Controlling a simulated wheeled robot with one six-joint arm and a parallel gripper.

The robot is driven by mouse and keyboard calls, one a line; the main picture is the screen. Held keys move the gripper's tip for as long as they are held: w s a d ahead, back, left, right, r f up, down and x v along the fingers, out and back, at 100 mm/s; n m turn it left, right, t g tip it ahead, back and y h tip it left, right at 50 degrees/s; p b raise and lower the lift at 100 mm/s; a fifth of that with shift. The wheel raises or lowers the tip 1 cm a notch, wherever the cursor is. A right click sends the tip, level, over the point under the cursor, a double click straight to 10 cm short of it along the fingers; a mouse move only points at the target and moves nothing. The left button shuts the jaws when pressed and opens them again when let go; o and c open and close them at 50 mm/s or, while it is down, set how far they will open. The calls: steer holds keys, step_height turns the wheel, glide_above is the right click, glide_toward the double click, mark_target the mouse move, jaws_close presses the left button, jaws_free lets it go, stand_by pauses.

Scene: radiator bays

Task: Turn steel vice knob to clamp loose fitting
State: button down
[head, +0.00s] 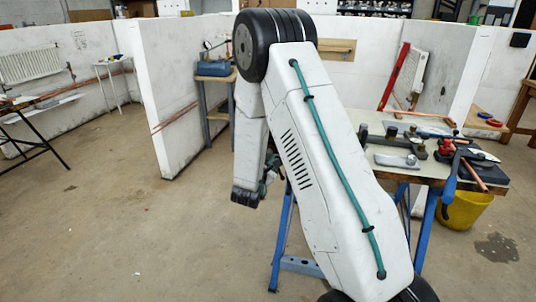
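A cluttered workbench (408,173) with blue legs stands right of centre, partly behind my arm. On it lie a grey metal tool or fixture (410,150) and a flat pale steel piece (397,160), close together. I cannot tell which part is the vice, and its knob and the loose fitting are too small to make out. My arm rises from the bottom right and folds down at the elbow. My gripper (270,176) hangs left of the bench, mostly hidden behind my forearm. It appears apart from the bench items, and its fingers are not clear.
A red-handled tool (446,147) and a copper pipe (472,176) lie at the bench's right. A yellow bucket (466,211) stands on the floor beyond. A small stand with a blue toolbox (213,68) is behind my arm.

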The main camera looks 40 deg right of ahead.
steer(key=m, duration=1.5)
steer(key=shift+m, duration=0.4)
steer(key=c, duration=1.5)
jaws_free()
steer(key=shift+m, duration=0.6)
steer(key=shift+o, duration=1.1)
steer(key=shift+a, duration=0.1)
steer(key=v, duration=0.6)
steer(key=shift+s+a, duration=0.3)
